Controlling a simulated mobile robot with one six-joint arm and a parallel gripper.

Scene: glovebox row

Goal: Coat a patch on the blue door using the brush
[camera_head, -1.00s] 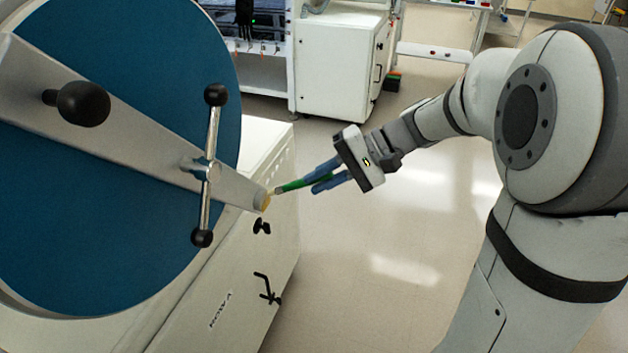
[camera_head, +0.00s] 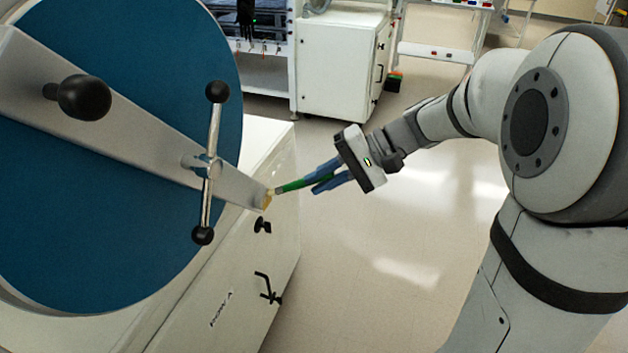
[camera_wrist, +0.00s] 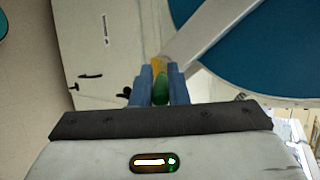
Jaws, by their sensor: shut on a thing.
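The blue door (camera_head: 120,215) is a large round disc at the left, crossed by a pale metal bar. It also shows at the upper right of the wrist view (camera_wrist: 245,50). My gripper (camera_head: 318,177) is shut on the green handle of the brush (camera_head: 292,185). The brush points left, and its yellowish bristles (camera_head: 267,199) are at the right end of the bar, beside the door's edge. In the wrist view the green handle (camera_wrist: 161,90) sits between my blue fingers, with the bristles beyond it. I cannot tell whether the bristles touch the bar.
A T-shaped handle (camera_head: 212,165) and a black knob (camera_head: 80,97) stick out from the bar (camera_head: 135,135). Black latches (camera_head: 267,288) are on the white housing below. A white cabinet (camera_head: 335,65) stands behind. The floor (camera_head: 385,240) below my arm is clear.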

